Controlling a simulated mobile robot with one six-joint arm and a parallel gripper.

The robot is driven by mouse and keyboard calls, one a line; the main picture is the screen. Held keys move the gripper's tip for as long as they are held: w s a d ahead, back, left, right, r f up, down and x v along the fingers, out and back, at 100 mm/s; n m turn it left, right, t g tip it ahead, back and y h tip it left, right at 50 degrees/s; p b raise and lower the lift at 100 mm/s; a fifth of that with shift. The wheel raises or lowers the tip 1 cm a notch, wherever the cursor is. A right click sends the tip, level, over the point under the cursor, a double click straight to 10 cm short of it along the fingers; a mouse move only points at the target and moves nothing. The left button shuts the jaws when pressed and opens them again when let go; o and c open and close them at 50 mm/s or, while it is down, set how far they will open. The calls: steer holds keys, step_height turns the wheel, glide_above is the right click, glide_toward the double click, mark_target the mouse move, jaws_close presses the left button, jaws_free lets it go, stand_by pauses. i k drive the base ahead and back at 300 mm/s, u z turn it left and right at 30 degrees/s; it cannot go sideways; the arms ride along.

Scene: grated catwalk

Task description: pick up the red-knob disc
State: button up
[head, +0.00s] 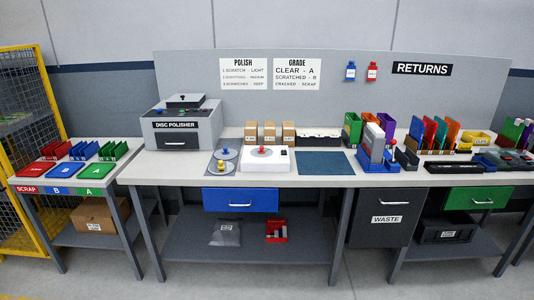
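The red knob (262,150) stands up on a white box-like unit (280,165) on the middle of the long workbench. Any disc under this knob is too small to make out clearly. Just left of the unit, a blue knob (226,153) and a yellow knob (220,162) sit on a dark grey piece with round shapes. My gripper is not in view.
The disc polisher (181,126) stands at the back left of the bench. Cardboard boxes (270,133) stand behind the white unit. A dark blue mat (325,163) lies bare to its right. Upright coloured holders (375,136) stand farther right.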

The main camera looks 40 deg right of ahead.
mark_target(261, 152)
steer(key=u, duration=0.1)
steer(key=i, duration=1)
steer(key=z, duration=0.05)
